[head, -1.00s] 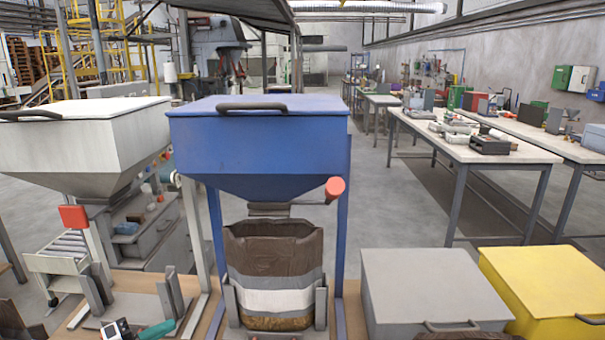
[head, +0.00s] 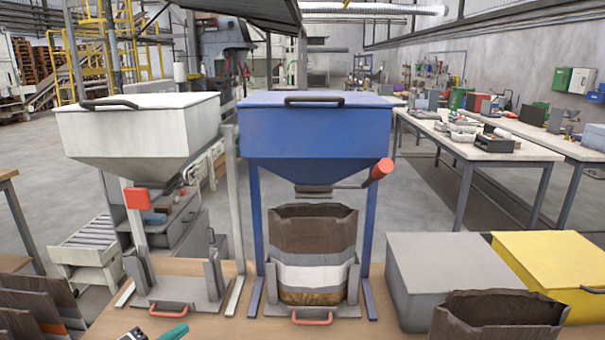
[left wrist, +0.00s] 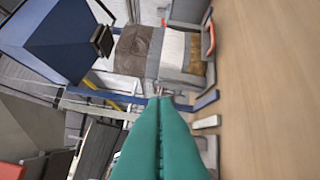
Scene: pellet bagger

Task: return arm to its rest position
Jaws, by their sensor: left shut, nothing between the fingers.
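My left gripper (head: 172,333) shows at the bottom edge of the head view, with teal fingers, in front of the white hopper's stand. In the left wrist view its teal fingers (left wrist: 160,115) lie together, shut and empty. They are apart from the bag stand. My right gripper is in neither view. A brown paper bag (head: 312,232) with a white band stands open-topped in the holder under the blue hopper (head: 315,135). The bag also shows sideways in the left wrist view (left wrist: 172,48).
The white hopper (head: 135,130) has an empty stand with a red handle (head: 170,310). Grey (head: 447,265) and yellow (head: 555,260) bins stand at right, near another open brown bag (head: 497,322). The wooden tabletop (head: 225,325) is bare in front.

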